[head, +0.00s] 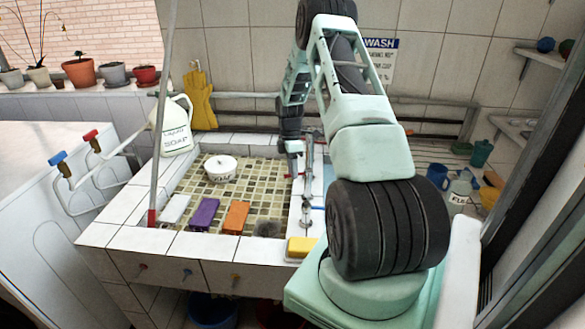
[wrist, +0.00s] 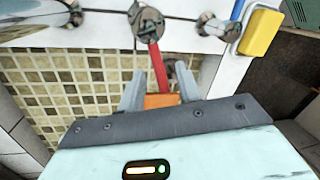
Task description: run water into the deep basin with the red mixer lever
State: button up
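The red mixer lever (wrist: 157,66) sticks out from a round metal mixer body (wrist: 147,24) in the wrist view. My gripper (wrist: 160,82) is open, with one grey finger on each side of the lever's end. I cannot tell whether either finger touches it. In the head view my gripper (head: 292,165) points down at the right edge of the mosaic-tiled basin (head: 258,178), by the mixer pipework (head: 308,165). The lever is small there and partly hidden by my gripper. No running water shows.
A white bowl (head: 220,167), and white, purple (head: 205,214) and orange (head: 236,217) blocks lie in the basin. A yellow sponge (head: 301,246) sits on the front rim. A soap jug (head: 175,127) stands at the back left. Other red and blue taps (head: 58,160) are at left.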

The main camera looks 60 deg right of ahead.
grip_shut()
jog(key=d+m, duration=0.1)
jog(key=m, duration=0.1)
jog(key=w+m+b, duration=0.1)
jog(key=m, duration=0.1)
jog(key=shift+d+r+t, duration=0.1)
jog(key=shift+d+t, duration=0.2)
jog(key=shift+d, duration=0.1)
grip_release()
jog(key=shift+b, duration=0.3)
